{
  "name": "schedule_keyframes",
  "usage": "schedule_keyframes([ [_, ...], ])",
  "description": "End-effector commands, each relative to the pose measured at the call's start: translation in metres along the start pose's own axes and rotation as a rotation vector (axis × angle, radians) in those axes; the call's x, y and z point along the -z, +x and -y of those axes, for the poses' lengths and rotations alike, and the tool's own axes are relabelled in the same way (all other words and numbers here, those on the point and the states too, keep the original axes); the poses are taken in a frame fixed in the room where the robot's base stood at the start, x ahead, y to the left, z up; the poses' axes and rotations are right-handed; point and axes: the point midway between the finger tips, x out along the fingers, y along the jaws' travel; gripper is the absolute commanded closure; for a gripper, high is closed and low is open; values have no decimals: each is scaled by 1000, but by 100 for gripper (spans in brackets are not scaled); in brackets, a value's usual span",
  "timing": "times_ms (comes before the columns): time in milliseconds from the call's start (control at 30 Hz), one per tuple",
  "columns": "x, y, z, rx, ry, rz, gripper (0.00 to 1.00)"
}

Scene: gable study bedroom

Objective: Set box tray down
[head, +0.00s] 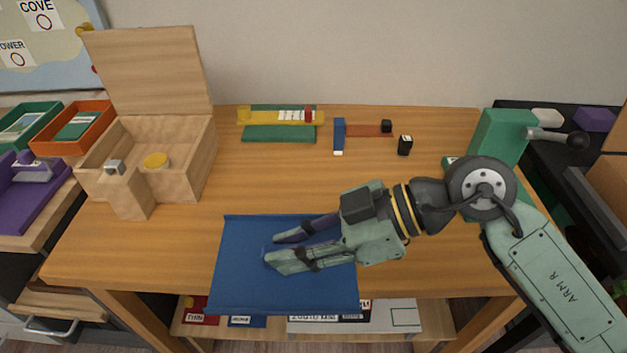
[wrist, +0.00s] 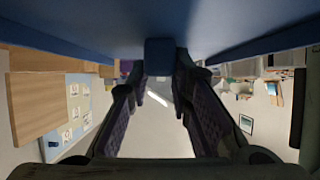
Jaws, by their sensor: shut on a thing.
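The box tray, which I take to be the flat blue tray with low raised edges (head: 240,285), is at the front of the desk, its near edge reaching past the desk's front edge. My gripper (head: 270,250) lies low and nearly level over it, coming from the right. The fingers are shut on a small blue block (wrist: 160,55) at the tray's middle, seen between the fingertips in the wrist view. The tray's blue surface fills the top of that view. I cannot tell whether the tray touches the desk; its underside is hidden.
A wooden box (head: 200,165) with its lid up stands at the back left of the desk (head: 370,180). A yellow and green rack (head: 280,125), a blue block (head: 339,132) and a small black block (head: 405,145) lie at the back. A green block (head: 497,137) stands right. The desk's middle is clear.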

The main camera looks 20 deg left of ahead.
Motion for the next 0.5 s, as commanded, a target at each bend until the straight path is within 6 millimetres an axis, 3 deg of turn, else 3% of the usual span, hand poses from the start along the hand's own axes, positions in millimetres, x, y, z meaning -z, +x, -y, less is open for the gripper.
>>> schedule_keyframes([
  [100,-7,6,17,-21,10,-3,100],
  [233,-8,7,12,-25,17,-3,100],
  [500,-13,5,-57,-21,19,-6,100],
])
